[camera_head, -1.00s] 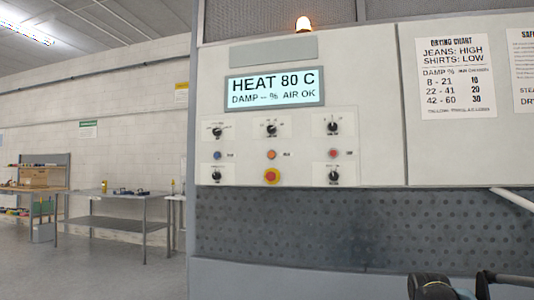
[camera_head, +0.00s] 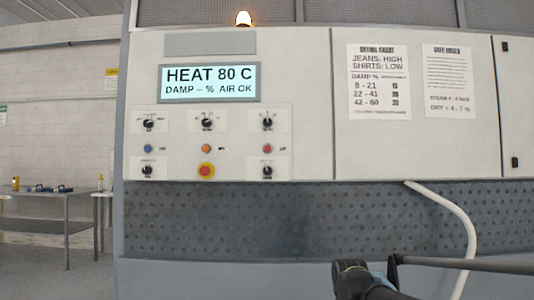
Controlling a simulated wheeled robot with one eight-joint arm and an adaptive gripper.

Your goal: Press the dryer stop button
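The dryer's control panel (camera_head: 228,115) is a pale upright face left of the middle. Its lower part has a row of three small buttons: a blue button (camera_head: 148,148), an orange button (camera_head: 207,148) and a red button (camera_head: 268,148). Below the orange one is a larger red mushroom button on a yellow base (camera_head: 206,170). The small labels beside the buttons are too blurred to read surely. Black knobs sit above and below the row. Dark parts of my arm show at the bottom right, well below and right of the buttons. My gripper's fingers are not visible.
A lit display (camera_head: 209,83) reads HEAT 80 C, DAMP -- %, AIR OK. An amber lamp (camera_head: 243,19) glows on top. A drying chart (camera_head: 379,82) and another sheet (camera_head: 447,80) hang right. A white hose (camera_head: 460,220) curves down near my arm. A metal table (camera_head: 50,228) stands left.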

